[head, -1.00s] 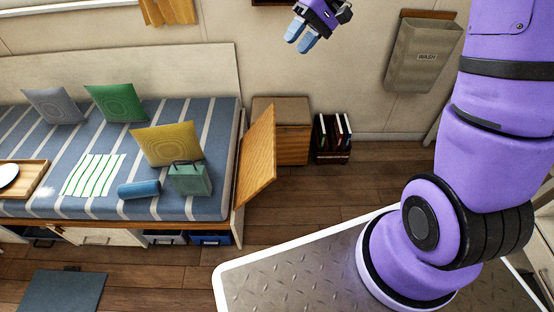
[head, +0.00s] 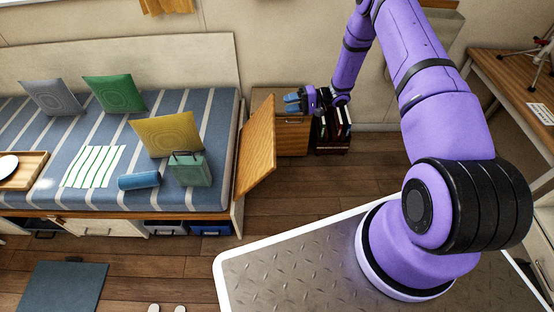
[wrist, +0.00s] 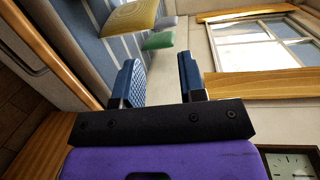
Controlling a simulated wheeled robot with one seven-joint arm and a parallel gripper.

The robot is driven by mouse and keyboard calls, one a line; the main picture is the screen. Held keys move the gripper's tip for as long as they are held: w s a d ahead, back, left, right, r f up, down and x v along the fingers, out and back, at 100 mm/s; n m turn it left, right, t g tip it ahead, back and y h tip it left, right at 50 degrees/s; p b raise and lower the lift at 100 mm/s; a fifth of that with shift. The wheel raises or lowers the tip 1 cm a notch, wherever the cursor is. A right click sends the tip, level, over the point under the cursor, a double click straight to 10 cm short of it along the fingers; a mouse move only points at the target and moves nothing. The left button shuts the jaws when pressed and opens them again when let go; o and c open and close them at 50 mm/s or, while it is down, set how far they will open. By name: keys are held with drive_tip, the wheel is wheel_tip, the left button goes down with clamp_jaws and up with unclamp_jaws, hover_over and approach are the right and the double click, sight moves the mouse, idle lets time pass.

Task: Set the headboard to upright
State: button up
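The headboard (head: 257,147) is a wooden panel at the right end of the daybed (head: 240,210) in the head view. It leans outward at a tilt, away from the mattress. My gripper (head: 289,102) is just right of its upper edge, in front of the small wooden cabinet, and appears apart from the panel. In the wrist view my gripper (wrist: 160,82) has its two blue fingers spread with nothing between them. I cannot tell surely which wooden surface at the lower left of the wrist view is the headboard.
The small cabinet (head: 293,135) and a book rack (head: 333,135) stand behind my gripper. Cushions, a blue roll (head: 139,180) and a green bag (head: 190,168) lie on the mattress. A desk (head: 515,85) is at the right. The floor right of the headboard is clear.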

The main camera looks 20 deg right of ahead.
drive_tip(key=s+d+f+m+t+h, duration=0.1)
drive_tip(key=s+f+m+t, duration=0.25)
drive_tip(key=f, duration=1.05)
drive_tip(key=s+f+m+t+h, duration=0.15)
drive_tip(key=s+f+t, duration=0.35)
drive_tip(key=f, duration=0.9)
drive_tip(key=x, duration=0.9)
drive_tip(key=shift+w+r, duration=0.2)
clamp_jaws()
